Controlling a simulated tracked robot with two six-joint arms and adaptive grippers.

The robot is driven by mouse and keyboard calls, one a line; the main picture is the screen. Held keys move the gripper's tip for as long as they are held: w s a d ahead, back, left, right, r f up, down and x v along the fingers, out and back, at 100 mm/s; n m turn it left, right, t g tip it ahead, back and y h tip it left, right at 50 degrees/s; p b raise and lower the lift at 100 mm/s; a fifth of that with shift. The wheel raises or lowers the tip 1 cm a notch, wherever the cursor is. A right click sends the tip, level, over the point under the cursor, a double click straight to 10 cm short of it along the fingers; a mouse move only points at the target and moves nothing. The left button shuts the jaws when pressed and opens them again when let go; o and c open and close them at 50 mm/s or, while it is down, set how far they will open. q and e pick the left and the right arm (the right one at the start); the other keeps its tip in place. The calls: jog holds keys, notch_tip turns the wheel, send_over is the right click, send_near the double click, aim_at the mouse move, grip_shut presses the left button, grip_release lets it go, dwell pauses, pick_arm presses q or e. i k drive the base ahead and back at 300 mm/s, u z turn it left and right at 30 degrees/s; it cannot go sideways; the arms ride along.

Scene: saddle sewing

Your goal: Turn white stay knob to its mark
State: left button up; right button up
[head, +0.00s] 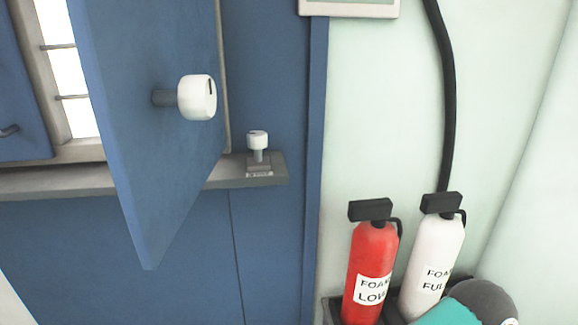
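A small white knob (257,139) stands upright on a grey post and base on the grey sill, with a small label (259,174) at its front whose text is too small to read. A faint dark mark shows on its top. A larger white knob (197,97) sticks out on a grey stem from the open blue shutter (150,150); a dark line shows near the top of its face. I cannot tell from the picture which is the stay knob.
The grey sill (75,182) runs below the window. A red extinguisher (372,260) and a white extinguisher (434,255) stand in a dark holder at lower right. A black cable (447,100) runs down the pale wall. Space before the small knob looks clear.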

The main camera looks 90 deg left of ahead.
aim_at(256, 140)
jog(key=z, duration=1.15)
jog(key=i, duration=0.1)
jog(key=u, duration=2.1)
jog(key=i, duration=0.2)
jog(key=u, duration=1.85)
jog(key=k, duration=0.85)
jog(key=u, duration=0.15)
jog(key=i, duration=0.9)
jog(key=z, duration=0.25)
jog(key=k, duration=0.35)
jog(key=u, duration=0.1)
